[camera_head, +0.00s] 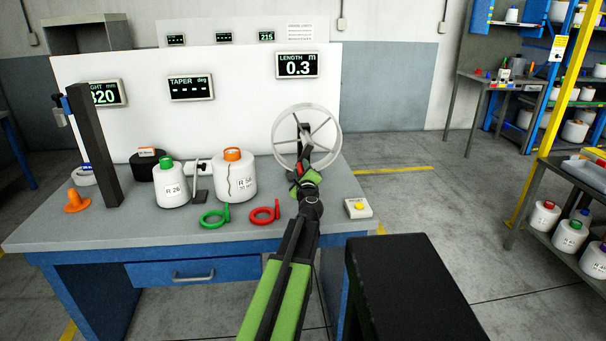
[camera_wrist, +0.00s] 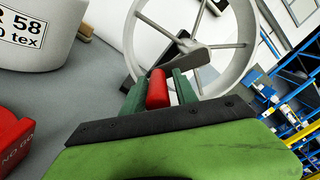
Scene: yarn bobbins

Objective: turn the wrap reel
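The wrap reel, a pale spoked wheel (camera_head: 275,143), stands at the right end of the bench. It also fills the top middle of the wrist view (camera_wrist: 250,40). Its red crank handle (camera_wrist: 157,84) sits on a grey crank arm (camera_wrist: 185,60) near the hub. My gripper (camera_head: 301,172) is at the front of the wheel, with its two green fingers (camera_wrist: 158,92) on either side of the red handle. They look shut on it, though the contact is partly hidden. The length display (camera_head: 297,65) behind reads 0.3 m.
A white bobbin with an orange top (camera_head: 233,178) and one with a green top (camera_head: 171,185) stand left of the reel. A green ring (camera_head: 214,217) and a red ring (camera_head: 265,216) lie in front. A yellow-button box (camera_head: 357,208) sits at the right.

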